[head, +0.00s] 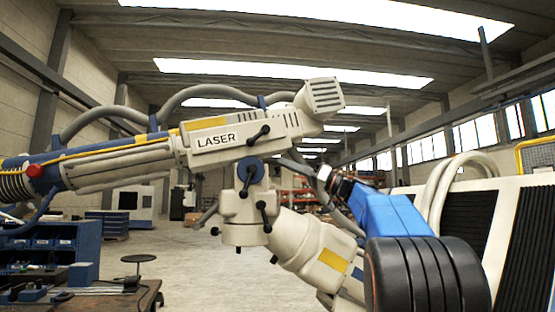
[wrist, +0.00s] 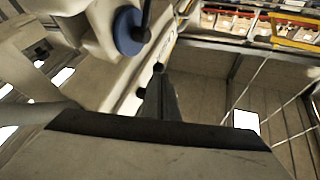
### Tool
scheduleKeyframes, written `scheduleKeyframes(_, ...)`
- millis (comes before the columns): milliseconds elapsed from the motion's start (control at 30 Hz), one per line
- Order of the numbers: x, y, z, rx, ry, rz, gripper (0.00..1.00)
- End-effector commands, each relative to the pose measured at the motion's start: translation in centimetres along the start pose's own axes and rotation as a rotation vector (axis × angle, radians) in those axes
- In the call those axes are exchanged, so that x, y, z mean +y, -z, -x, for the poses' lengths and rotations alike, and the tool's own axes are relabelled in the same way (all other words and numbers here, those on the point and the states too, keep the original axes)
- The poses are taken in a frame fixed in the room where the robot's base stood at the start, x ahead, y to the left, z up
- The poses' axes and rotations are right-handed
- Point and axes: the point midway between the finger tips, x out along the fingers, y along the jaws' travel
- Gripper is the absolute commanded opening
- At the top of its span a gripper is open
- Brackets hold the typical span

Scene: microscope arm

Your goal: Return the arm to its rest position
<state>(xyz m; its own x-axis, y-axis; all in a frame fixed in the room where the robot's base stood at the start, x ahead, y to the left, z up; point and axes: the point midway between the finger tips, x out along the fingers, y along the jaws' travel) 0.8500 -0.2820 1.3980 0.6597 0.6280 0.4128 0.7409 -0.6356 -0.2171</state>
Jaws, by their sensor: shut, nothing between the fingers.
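A large cream jointed arm marked LASER (head: 218,140) spans the head view, raised and sloping up to the right, with a vented box head (head: 322,95) at its end. A blue round knob (head: 250,171) with black levers sits at its middle joint; a blue knob also shows close up in the wrist view (wrist: 130,30). My gripper (head: 326,174) is just right of that joint, at the end of my blue arm. In the wrist view its dark fingers (wrist: 160,80) are together and empty, close to cream parts. Whether they touch cannot be told.
A white machine with black vents (head: 525,240) stands at right. Shelves with boxes (wrist: 235,20) show in the wrist view.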

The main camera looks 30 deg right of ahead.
Motion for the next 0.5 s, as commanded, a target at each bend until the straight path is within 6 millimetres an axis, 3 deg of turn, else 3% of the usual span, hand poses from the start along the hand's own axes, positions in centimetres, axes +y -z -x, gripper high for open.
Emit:
scheduleKeyframes(200,0.0,-0.4,2.5,0.001,-0.002,-0.001,0.00)
scheduleKeyframes(500,-0.1,-0.6,2.9,-0.002,0.000,-0.002,0.00)
